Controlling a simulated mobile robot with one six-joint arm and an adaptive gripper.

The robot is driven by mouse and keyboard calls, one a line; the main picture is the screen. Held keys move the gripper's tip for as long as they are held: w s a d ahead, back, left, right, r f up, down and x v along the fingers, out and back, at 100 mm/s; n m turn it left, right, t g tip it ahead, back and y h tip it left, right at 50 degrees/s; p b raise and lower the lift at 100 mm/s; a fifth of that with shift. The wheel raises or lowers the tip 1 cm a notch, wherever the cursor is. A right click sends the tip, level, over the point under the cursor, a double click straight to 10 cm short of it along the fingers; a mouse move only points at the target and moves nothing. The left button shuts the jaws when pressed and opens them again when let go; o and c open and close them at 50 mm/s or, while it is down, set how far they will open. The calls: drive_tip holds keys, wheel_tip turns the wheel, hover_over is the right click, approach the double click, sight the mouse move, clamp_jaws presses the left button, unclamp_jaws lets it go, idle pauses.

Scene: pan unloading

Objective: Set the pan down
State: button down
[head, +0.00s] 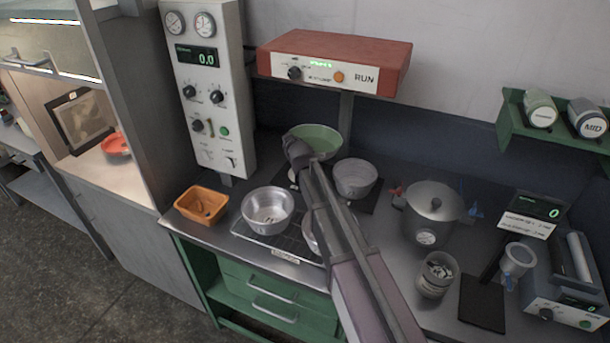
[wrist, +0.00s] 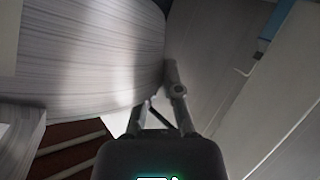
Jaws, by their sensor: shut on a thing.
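A round pan with a green inside (head: 318,138) is at the back of the bench under the red unit. My gripper (head: 297,152) is at its near left rim, and my arm crosses in front of it. In the wrist view the fingers (wrist: 163,112) are shut at the edge of a large curved, brushed grey wall (wrist: 95,50), which looks like the pan's side. The exact grip and the pan's underside are hidden, so I cannot tell whether it touches the bench.
A grey metal pan (head: 355,180) stands close right of my arm. Another metal pan (head: 268,212) sits on a wire rack (head: 250,235), with one more partly behind my arm. An orange tray (head: 202,205) is at left. A lidded pot (head: 432,215) stands right. The red RUN unit (head: 335,62) overhangs.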

drive_tip(key=shift+s+d+n+g+y, duration=0.3)
drive_tip(key=shift+s+n+y, duration=0.05)
drive_tip(key=shift+n+y, duration=0.45)
drive_tip(key=shift+s+d+r+n+g+y, duration=0.1)
drive_tip(key=shift+s+n+g+y, duration=0.2)
drive_tip(key=shift+n+y, duration=0.35)
drive_tip(key=shift+s+n+g+y, duration=0.2)
drive_tip(key=shift+n+g+y, duration=0.2)
drive_tip(key=shift+n+y, duration=0.25)
wheel_tip(320, 180, down, 6)
drive_tip(key=b, duration=0.6)
drive_tip(key=shift+f, duration=0.2)
drive_tip(key=shift+f+b, duration=1.85)
drive_tip(key=shift+b, duration=0.25)
